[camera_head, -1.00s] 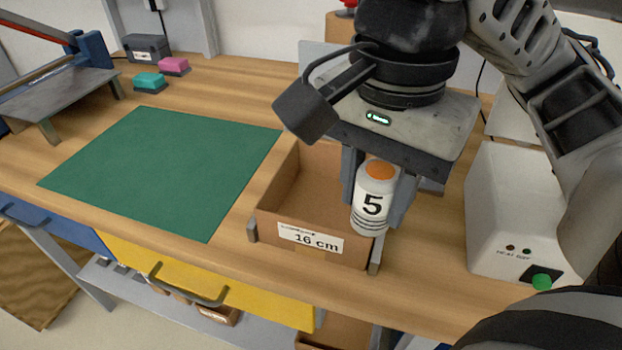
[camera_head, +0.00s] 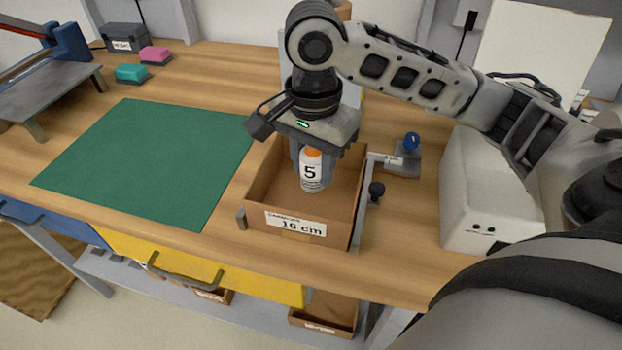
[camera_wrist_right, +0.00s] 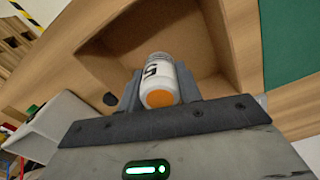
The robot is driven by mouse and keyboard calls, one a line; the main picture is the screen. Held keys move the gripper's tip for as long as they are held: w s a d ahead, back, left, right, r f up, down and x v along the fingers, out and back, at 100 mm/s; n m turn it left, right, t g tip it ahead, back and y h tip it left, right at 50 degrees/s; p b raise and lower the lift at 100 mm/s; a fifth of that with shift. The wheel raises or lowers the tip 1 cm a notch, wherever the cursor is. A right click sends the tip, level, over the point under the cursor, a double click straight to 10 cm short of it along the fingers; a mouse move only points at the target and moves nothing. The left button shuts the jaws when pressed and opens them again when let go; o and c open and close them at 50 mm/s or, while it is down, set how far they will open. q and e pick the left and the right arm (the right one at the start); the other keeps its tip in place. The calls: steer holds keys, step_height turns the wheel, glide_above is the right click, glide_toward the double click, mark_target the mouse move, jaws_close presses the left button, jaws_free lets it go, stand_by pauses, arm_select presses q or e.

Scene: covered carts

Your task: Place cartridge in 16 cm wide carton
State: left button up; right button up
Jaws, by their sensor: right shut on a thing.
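The cartridge (camera_head: 312,172) is a white cylinder with an orange top and a black 5. My right gripper (camera_head: 307,165) points down and is shut on it, holding it upright. The 16 cm carton (camera_head: 290,223) is an open brown box with a label on its front wall. In the head view the cartridge appears within the carton's opening; whether it touches the floor I cannot tell. In the right wrist view the cartridge (camera_wrist_right: 160,82) sits between the fingers, with the carton's inside (camera_wrist_right: 190,40) beyond it. My left gripper is not in view.
A green mat (camera_head: 145,160) lies left of the carton. A white box-shaped device (camera_head: 480,190) stands to the right. A grey fixture with a blue knob (camera_head: 411,141) is behind right. Pink (camera_head: 155,55) and teal (camera_head: 131,73) blocks lie at the back left.

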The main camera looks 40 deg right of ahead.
mark_target(311, 178)
steer(key=shift+w+d+f, duration=0.1)
steer(key=shift+w+f, duration=0.25)
steer(key=shift+f, duration=0.15)
step_height(311, 178, down, 3)
steer(key=shift+w+r+b, duration=0.1)
steer(key=shift+r+b, duration=0.1)
steer(key=shift+b, duration=0.1)
steer(key=shift+f, duration=0.3)
steer(key=shift+f, duration=0.1)
steer(key=o, duration=1)
